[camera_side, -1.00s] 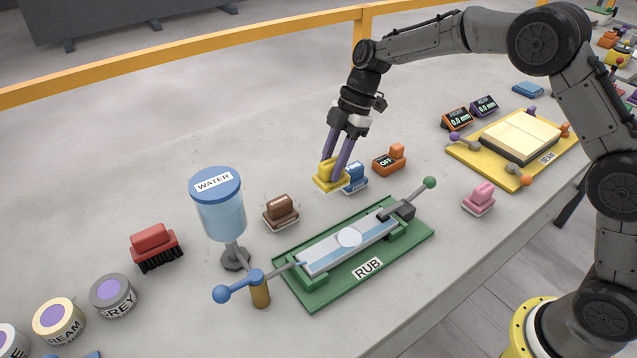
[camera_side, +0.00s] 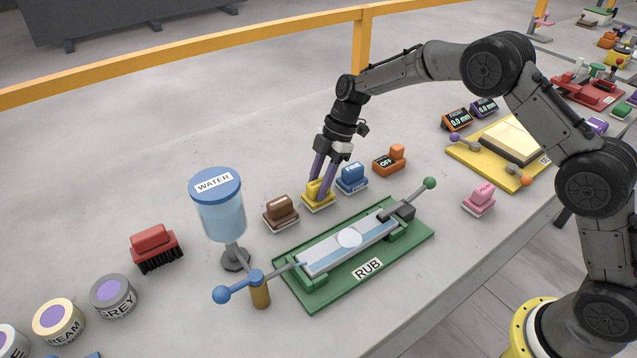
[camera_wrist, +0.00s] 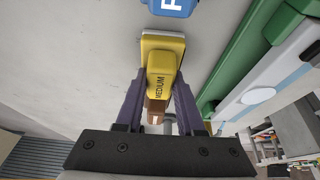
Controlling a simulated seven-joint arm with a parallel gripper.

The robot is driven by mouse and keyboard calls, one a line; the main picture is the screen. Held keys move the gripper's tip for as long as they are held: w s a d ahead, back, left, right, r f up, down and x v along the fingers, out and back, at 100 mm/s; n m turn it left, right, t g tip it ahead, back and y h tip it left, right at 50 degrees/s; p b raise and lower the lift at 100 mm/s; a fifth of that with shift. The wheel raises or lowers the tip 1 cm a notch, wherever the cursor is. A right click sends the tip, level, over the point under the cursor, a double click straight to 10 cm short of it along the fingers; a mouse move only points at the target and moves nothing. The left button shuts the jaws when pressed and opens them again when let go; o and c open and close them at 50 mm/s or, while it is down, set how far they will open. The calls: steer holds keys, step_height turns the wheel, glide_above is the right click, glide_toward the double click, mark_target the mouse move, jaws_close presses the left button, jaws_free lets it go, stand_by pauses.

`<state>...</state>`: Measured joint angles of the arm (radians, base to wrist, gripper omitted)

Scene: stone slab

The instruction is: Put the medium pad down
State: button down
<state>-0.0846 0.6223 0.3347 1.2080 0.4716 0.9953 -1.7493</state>
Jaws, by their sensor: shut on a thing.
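The medium pad is a yellow block with a raised grip (camera_side: 318,196). It sits at or just above the slab between the brown pad (camera_side: 281,211) and the blue pad (camera_side: 352,177); whether its base touches is hard to tell. My gripper (camera_side: 321,188) points down with its purple fingers shut on the pad's grip. In the wrist view the yellow pad (camera_wrist: 161,68) shows the word MEDIUM between my fingers.
The green RUB jig (camera_side: 420,234) lies in front of the pads, with a stone strip clamped in it. A WATER bottle (camera_side: 220,212) stands left. An orange OFF box (camera_side: 389,161) is behind right. The slab behind the pads is clear.

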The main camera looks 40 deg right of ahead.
steer(key=shift+f, duration=0.1)
steer(key=c, duration=0.5)
jaws_free()
